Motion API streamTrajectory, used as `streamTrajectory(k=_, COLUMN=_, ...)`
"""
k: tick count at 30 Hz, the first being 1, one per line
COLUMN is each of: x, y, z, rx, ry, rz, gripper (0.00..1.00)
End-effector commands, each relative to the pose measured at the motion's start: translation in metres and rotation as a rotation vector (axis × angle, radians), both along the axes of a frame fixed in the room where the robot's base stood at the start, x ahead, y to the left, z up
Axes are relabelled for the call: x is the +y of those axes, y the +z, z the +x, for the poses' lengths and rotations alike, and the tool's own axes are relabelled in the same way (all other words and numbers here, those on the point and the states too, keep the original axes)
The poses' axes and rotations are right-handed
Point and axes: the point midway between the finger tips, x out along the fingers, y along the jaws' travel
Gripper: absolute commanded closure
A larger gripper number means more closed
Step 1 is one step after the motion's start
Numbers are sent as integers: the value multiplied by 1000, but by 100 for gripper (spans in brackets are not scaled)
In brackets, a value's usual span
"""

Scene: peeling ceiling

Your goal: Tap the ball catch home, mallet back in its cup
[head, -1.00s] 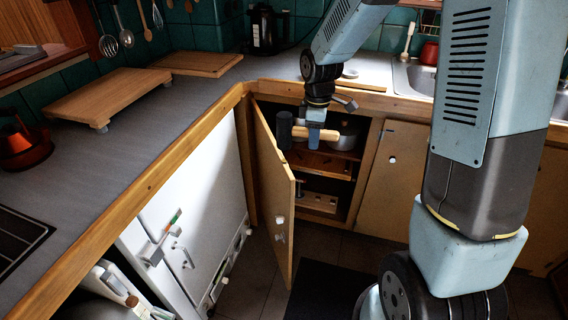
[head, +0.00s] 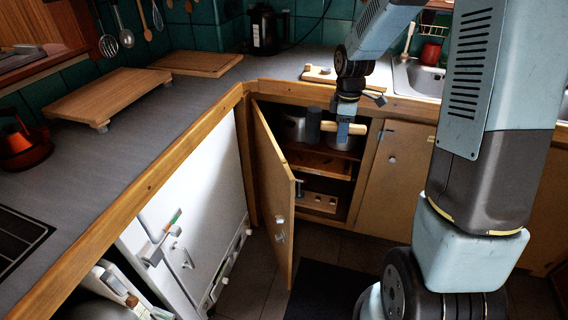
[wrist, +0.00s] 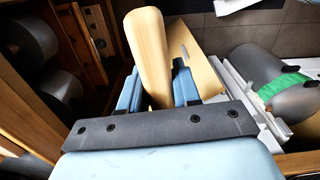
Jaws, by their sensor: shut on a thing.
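My gripper (head: 343,132) is shut on the mallet's pale wooden handle (head: 357,129), held roughly level before the open corner cupboard. The mallet's dark head (head: 313,125) points left. In the wrist view the handle (wrist: 150,50) stands between my blue fingers (wrist: 157,88); the head is hidden there. The cupboard door (head: 273,185) stands open to the left, apart from the mallet. A wooden block with small knobs or holes (head: 319,202) lies low in the cupboard. I cannot pick out the ball catch or the mallet's cup with certainty.
Metal pots (head: 294,126) stand on the cupboard's upper shelf, close behind the mallet. The countertop (head: 190,100) edges the space above, with a raised wooden board (head: 105,95) on it. A white front with handles (head: 190,225) lies left of the door.

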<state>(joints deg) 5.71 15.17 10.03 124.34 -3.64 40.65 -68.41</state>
Motion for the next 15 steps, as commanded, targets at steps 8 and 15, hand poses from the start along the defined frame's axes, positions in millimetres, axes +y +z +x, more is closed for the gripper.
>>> streamTrajectory(k=8, x=1, y=0, z=0, rx=0, ry=0, rz=0, gripper=100)
streamTrajectory(k=15, x=17, y=0, z=-5, rx=0, ry=5, rz=0, gripper=100)
